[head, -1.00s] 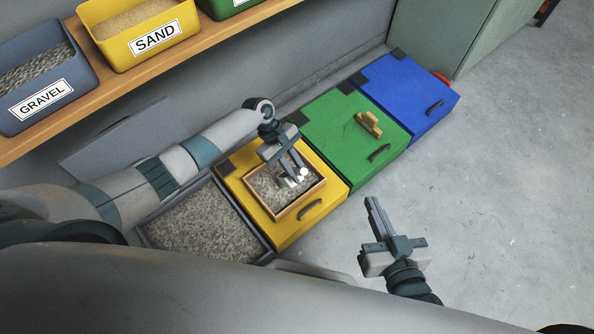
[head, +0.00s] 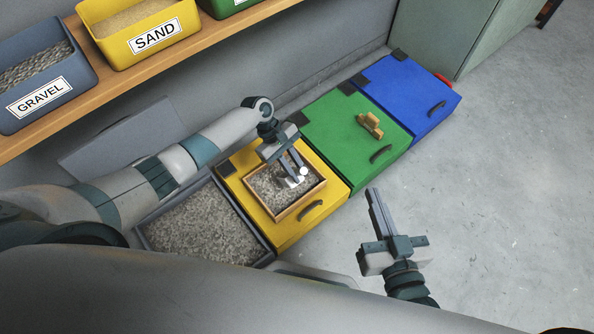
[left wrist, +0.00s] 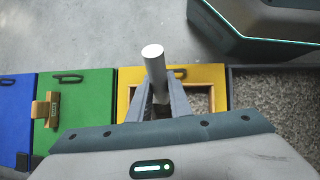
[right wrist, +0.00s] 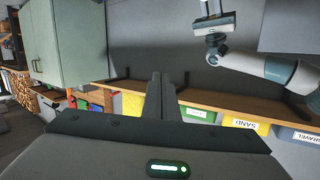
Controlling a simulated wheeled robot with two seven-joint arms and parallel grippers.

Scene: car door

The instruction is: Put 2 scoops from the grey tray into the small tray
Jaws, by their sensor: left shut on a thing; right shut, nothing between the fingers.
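My left gripper (head: 291,168) is shut on a scoop (head: 303,173), over the small tray. The scoop's pale round handle (left wrist: 154,58) stands between the fingers in the left wrist view. Its bowl is small and partly hidden, so its load cannot be told. The small tray (head: 303,202) has a wooden rim, sits on a yellow lidded box and has grey gravel in it. The grey tray (head: 245,214), full of gravel, lies just left of that box. My right gripper (head: 374,194) is shut and empty above the floor, right of the boxes; its closed fingers (right wrist: 161,86) show in the right wrist view.
A green box (head: 335,125) with a small wooden object (head: 370,125) on it and a blue box (head: 410,90) continue the row. A shelf above holds the gravel bin (head: 40,75) and the sand bin (head: 140,30). The floor at right is clear.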

